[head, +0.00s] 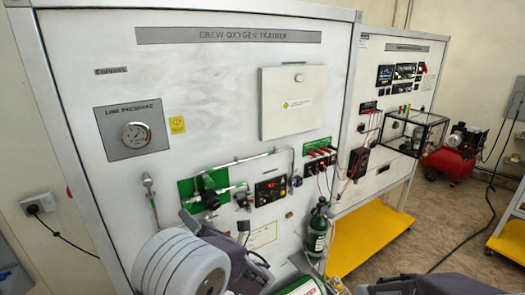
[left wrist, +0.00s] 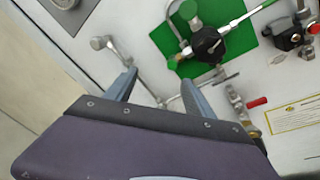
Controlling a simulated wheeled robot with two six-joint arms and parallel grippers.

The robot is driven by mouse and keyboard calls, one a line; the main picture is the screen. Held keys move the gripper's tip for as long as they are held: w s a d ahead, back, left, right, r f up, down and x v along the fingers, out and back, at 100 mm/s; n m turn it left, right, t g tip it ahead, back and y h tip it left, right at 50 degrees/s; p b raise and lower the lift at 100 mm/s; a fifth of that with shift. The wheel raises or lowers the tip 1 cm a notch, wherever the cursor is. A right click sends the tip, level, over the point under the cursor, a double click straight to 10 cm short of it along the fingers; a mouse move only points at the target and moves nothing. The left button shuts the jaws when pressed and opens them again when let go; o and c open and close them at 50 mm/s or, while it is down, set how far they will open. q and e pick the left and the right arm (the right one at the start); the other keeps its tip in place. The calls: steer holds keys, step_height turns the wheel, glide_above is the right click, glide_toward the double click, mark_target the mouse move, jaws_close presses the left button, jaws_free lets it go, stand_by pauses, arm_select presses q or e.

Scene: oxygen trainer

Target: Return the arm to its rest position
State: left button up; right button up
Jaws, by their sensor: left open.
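My left gripper (head: 214,230) is in front of the lower part of the white Crew Oxygen Trainer panel (head: 230,85), low in the head view. In the left wrist view its two grey fingers (left wrist: 160,84) are apart, with nothing between them but panel and thin piping behind. A black regulator with a green knob on a green plate (left wrist: 240,50) is just beyond the fingers. Part of what looks like my right arm (head: 432,286) shows at the bottom edge of the head view; its fingers are not visible.
A green oxygen cylinder (head: 317,232) stands right of my left gripper, and another green cylinder (head: 300,288) shows at the bottom edge. A yellow platform (head: 375,238) and a red compressor (head: 453,163) are farther right. Open floor lies at lower right.

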arm_select(q)
steer(key=s+a+f+n+g+b, duration=0.4)
steer(key=s+a+f+n+g, duration=0.8)
steer(key=s+a, duration=0.35)
steer(key=s+d+f+n+g+h+b, duration=0.2)
steer(key=s+d+f+n+h, duration=0.45)
steer(key=s+f+n, duration=0.3)
steer(key=w+d+f+n+t+h, duration=0.1)
steer(key=d+f+n+h, duration=0.1)
steer(key=d+n, duration=0.3)
steer(key=w+d+f+n+t+h, duration=0.1)
steer(key=d+n+h, duration=0.3)
steer(key=n, duration=0.6)
steer(key=shift+d+f+n+t+h, duration=0.35)
steer(key=shift+d+f, duration=0.55)
steer(key=shift+d, duration=0.2)
arm_select(e)
step_height(320, 180, down, 8)
steer(key=shift+a+r, duration=0.2)
steer(key=shift+r, duration=0.05)
